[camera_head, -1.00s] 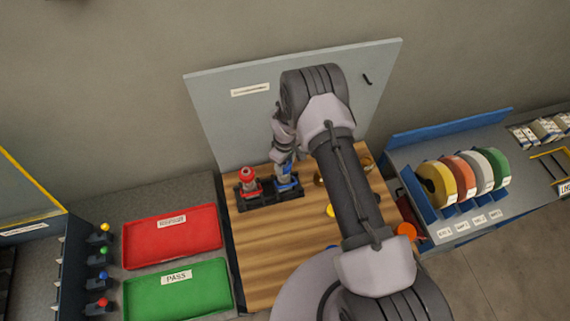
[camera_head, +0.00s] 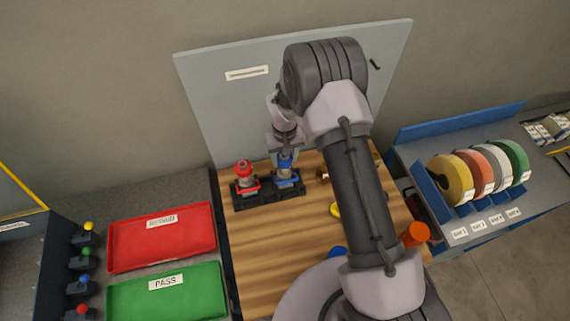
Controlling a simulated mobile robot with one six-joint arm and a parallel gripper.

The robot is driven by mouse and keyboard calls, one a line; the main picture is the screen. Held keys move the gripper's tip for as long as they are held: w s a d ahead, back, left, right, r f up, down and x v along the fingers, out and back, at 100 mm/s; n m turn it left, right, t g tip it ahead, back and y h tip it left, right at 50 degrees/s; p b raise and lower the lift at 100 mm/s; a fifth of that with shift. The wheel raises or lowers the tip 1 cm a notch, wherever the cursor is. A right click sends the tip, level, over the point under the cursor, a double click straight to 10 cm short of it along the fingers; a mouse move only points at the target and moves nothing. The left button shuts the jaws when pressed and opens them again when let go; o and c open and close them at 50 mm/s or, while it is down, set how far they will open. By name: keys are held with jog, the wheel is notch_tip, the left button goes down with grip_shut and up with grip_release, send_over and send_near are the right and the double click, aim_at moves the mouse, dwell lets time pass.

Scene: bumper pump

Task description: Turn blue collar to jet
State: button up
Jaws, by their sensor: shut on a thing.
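The blue pump (camera_head: 287,182) stands upright in the right place of a black rack (camera_head: 266,198) on the wooden table. My gripper (camera_head: 285,157) is above it, pointing down, and is shut on the blue collar (camera_head: 285,166) at its top. The fingers are small in this view and partly cover the collar, so its jet or other marking cannot be read. A red pump (camera_head: 245,177) stands upright in the left place of the same rack, apart from my gripper.
A red tray (camera_head: 162,238) and a green tray (camera_head: 168,293) marked PASS lie left of the table. A yellow piece (camera_head: 335,210), a blue piece (camera_head: 337,253) and an orange piece (camera_head: 416,234) are near my arm. A grey panel (camera_head: 230,110) stands behind. The table's front left is clear.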

jog(key=m+b, duration=0.1)
jog(key=b, duration=0.1)
jog(key=m+b, duration=0.4)
jog(key=shift+a+f, duration=0.1)
jog(key=shift+f, duration=0.15)
jog(key=m+b, duration=0.2)
jog(key=m, duration=0.1)
jog(key=m+b, duration=0.2)
jog(key=shift+w+a+r+m+b, duration=0.1)
jog(key=shift+r+m+b, duration=0.1)
jog(key=shift+m+b, duration=0.2)
jog(key=o, duration=1.4)
notch_tip(320, 180, up, 18)
jog(key=shift+f+p, duration=0.25)
jog(key=shift+p, duration=0.75)
